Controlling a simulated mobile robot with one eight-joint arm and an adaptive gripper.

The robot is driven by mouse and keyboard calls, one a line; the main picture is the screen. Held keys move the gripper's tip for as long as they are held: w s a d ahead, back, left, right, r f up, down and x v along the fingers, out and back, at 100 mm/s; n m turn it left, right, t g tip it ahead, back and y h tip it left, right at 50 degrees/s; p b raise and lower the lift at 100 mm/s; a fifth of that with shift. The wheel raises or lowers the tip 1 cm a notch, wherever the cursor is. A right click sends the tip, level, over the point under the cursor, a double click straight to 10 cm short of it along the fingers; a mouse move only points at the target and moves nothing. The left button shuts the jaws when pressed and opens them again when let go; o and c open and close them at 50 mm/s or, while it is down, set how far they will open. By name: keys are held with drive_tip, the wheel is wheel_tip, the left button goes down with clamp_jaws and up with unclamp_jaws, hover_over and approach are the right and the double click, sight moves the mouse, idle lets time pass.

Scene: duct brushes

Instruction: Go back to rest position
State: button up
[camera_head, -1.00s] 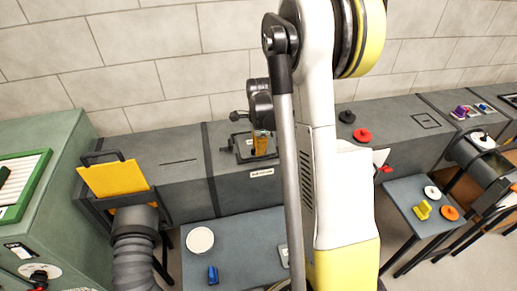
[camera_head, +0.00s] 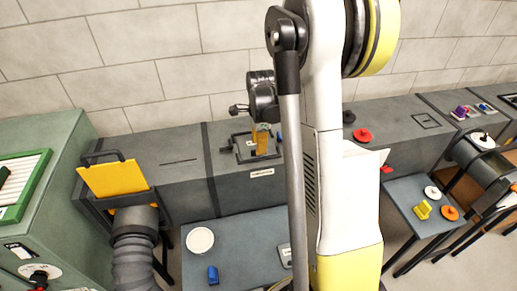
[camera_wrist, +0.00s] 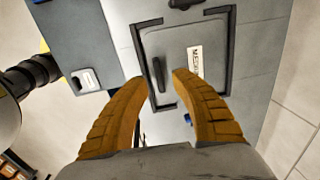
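My gripper (camera_head: 265,143) is in the middle of the head view, with its orange fingers hanging over the open-framed hatch area of the grey duct. In the wrist view my gripper (camera_wrist: 160,82) shows two curved orange fingers spread apart with nothing between them. Beyond the fingertips is a grey panel (camera_wrist: 190,50) with a dark frame, a dark handle and a white label that is partly readable. My white and yellow arm hides part of the duct and table in the head view.
A grey table (camera_head: 245,235) holds a white disc (camera_head: 200,241) and a blue brush (camera_head: 213,275). A yellow panel (camera_head: 117,180) stands upright at left by a flexible hose. A right-hand table (camera_head: 405,190) holds yellow, orange and white pieces. A red knob (camera_head: 363,135) sits on the duct.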

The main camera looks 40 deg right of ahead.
wheel_tip(320, 180, up, 10)
drive_tip(key=s, duration=0.1)
drive_tip(key=s+a+r+n+t+b, duration=0.1)
drive_tip(key=s+a+n+t+b, duration=0.15)
drive_tip(key=a+n, duration=0.45)
drive_tip(key=s+a+n+t+b, duration=0.1)
drive_tip(key=s+a+n+b, duration=0.3)
drive_tip(key=a, duration=0.5)
drive_tip(key=s+a+f+n+t+b, duration=0.2)
drive_tip(key=s+a+n, duration=0.6)
drive_tip(key=n, duration=0.4)
wheel_tip(320, 180, down, 3)
drive_tip(key=shift+s+a+r+t+y+b, duration=0.15)
drive_tip(key=shift+s+a+t+y+b, duration=0.15)
drive_tip(key=shift+a+b, duration=0.25)
